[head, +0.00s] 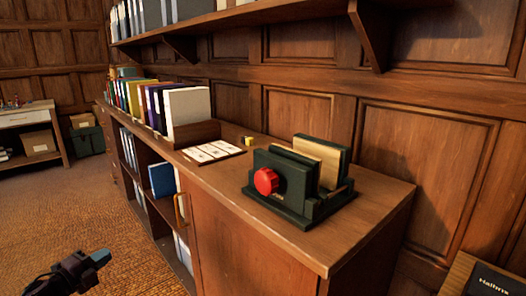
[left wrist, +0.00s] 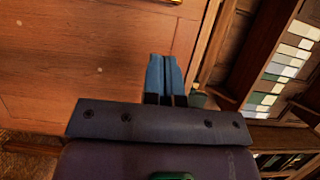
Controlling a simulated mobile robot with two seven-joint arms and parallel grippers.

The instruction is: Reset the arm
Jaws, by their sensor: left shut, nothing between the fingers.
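My left gripper (head: 98,257) is at the lower left of the head view, in front of the long wooden cabinet (head: 228,245) and over the carpet. It touches nothing that I can see. In the left wrist view its blue fingers (left wrist: 165,78) are together with nothing between them. A plain wooden surface (left wrist: 85,55) fills much of that view behind the fingers. My right gripper is in neither view.
A wall shelf (head: 225,17) hangs above. A side table (head: 28,118) stands far left. Open carpet (head: 65,205) lies left of the cabinet.

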